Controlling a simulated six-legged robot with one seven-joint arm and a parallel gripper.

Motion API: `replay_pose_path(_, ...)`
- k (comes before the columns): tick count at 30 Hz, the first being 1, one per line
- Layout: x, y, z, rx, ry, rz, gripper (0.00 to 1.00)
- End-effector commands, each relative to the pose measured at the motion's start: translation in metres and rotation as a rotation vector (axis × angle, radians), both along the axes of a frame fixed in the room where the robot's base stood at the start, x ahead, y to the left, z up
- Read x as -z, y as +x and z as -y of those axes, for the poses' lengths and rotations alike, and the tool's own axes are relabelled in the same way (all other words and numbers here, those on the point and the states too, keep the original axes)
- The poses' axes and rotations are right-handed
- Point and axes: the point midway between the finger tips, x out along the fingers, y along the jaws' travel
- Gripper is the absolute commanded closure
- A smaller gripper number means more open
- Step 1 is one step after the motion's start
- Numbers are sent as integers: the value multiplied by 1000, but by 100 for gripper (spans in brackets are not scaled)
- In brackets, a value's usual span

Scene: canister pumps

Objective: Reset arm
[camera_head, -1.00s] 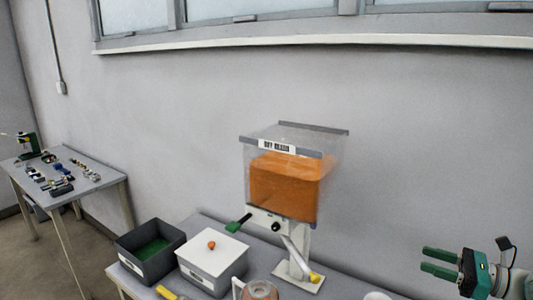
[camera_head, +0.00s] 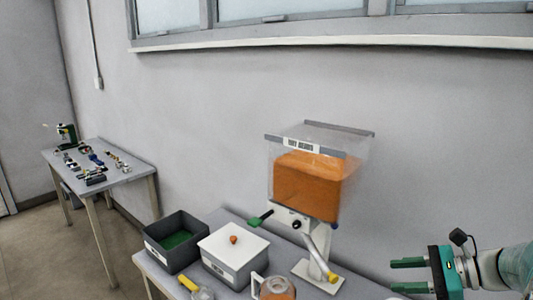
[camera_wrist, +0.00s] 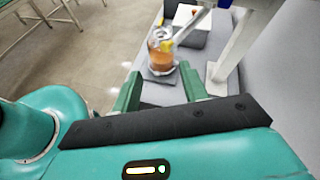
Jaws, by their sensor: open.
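My gripper (camera_head: 408,275) is at the lower right of the head view, its two green fingers apart with nothing between them. In the wrist view my gripper (camera_wrist: 160,92) also shows open and empty. Beyond its fingertips stands a glass jug (camera_wrist: 162,55) with orange-brown contents. The jug (camera_head: 276,288) is cut off by the bottom edge in the head view. The dispenser (camera_head: 308,185), a clear bin of orange material on a white stand, is to the left of my gripper and apart from it.
The grey table (camera_head: 235,218) carries an open dark bin with green contents (camera_head: 176,241), a white-lidded box (camera_head: 233,252) and a yellow-handled tool (camera_head: 192,287). A second table (camera_head: 130,179) with several small items stands at the far left. The wall is behind.

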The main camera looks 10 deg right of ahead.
Motion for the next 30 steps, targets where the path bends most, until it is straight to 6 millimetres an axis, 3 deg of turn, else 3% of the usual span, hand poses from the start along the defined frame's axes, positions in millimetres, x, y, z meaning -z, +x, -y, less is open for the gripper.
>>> replay_pose_path(6,7,-9,-88,-285,-363,22,56)
replay_pose_path(12,14,-36,-146,-582,-728,127,56)
replay_pose_path(21,13,-76,-194,-1023,-1249,425,56)
replay_pose_path(30,1,-95,-215,-1331,-1636,767,56)
